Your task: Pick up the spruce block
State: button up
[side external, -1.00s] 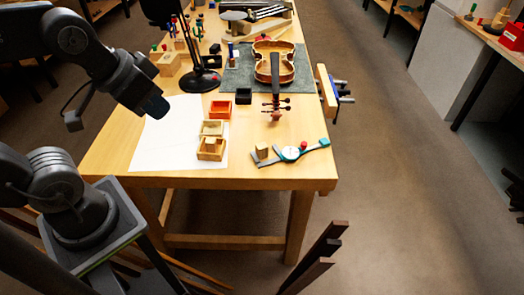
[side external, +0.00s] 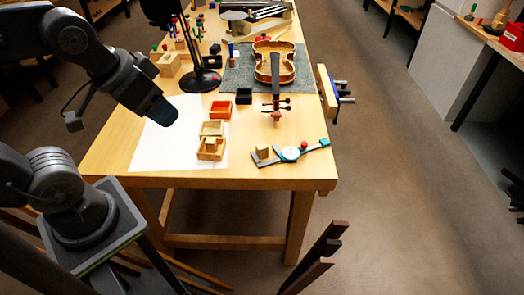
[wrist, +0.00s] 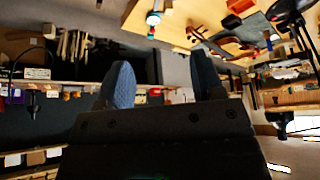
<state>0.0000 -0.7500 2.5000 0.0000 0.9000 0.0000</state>
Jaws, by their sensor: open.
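A small pale wooden block (side external: 263,151), which looks like the spruce block, sits near the front edge of the bench in the side view. It rests at the left end of a grey and teal device with a round white dial (side external: 291,153). My gripper (side external: 161,113) hangs above the white sheet, to the left of the block and apart from it. In the wrist view my gripper (wrist: 163,78) has its two blue-grey fingers spread, with nothing between them. I cannot make out the block in the wrist view.
Open wooden boxes (side external: 211,149) and a red box (side external: 220,110) stand between my gripper and the block. A black lamp (side external: 201,80) stands behind. A violin (side external: 274,62) lies on a grey mat. The white sheet (side external: 155,148) has bare room.

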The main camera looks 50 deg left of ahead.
jog(key=n+g+y, duration=0.1)
jog(key=n+g, duration=0.4)
jog(key=n, duration=0.8)
send_over(262, 146)
jog(key=s+d, duration=0.2)
notch_tip(262, 146, down, 16)
jog(key=shift+n, duration=0.3)
jog(key=f, duration=0.5)
jog(key=w+a+f, duration=0.1)
jog(key=f, duration=0.2)
jog(key=shift+w+a+f, duration=0.2)
jog(key=shift+f, duration=0.65)
jog(key=shift+w+a+f, duration=0.2)
jog(key=shift+f, duration=0.7)
jog(key=shift+w+a+f, duration=0.2)
jog(key=shift+f, duration=0.65)
jog(key=c, duration=1)
